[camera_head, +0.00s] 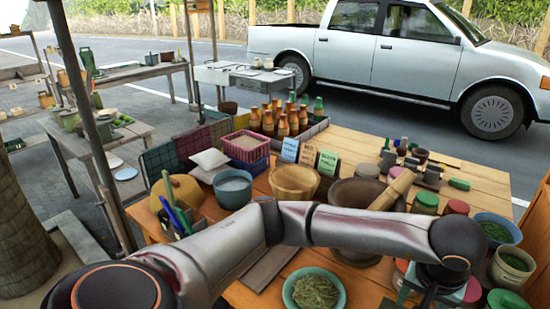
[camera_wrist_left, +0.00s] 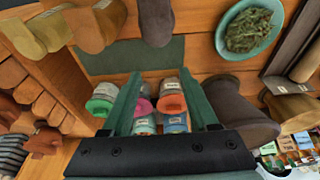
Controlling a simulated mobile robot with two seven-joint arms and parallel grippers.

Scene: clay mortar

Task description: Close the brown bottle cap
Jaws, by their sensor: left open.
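My left arm reaches across the table, and its open gripper (camera_head: 428,296) is at the lower right of the head view, partly cut off by the frame edge. In the left wrist view my left gripper (camera_wrist_left: 160,76) has its two green fingers apart, with several small capped jars seen between and around them. These include a green-topped jar (camera_wrist_left: 101,103) and a red-orange-topped jar (camera_wrist_left: 172,100). Several orange-brown bottles (camera_head: 275,117) stand at the back of the table. I cannot tell which item is the brown bottle cap. My right gripper is not in view.
A wooden mortar bowl (camera_head: 294,182) and a dark mortar (camera_head: 352,222) with a pestle (camera_head: 393,190) stand mid-table. A teal bowl of herbs (camera_head: 314,289) is in front. Jars and bowls crowd the right side. A teal-rimmed bowl (camera_head: 233,187) is at left.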

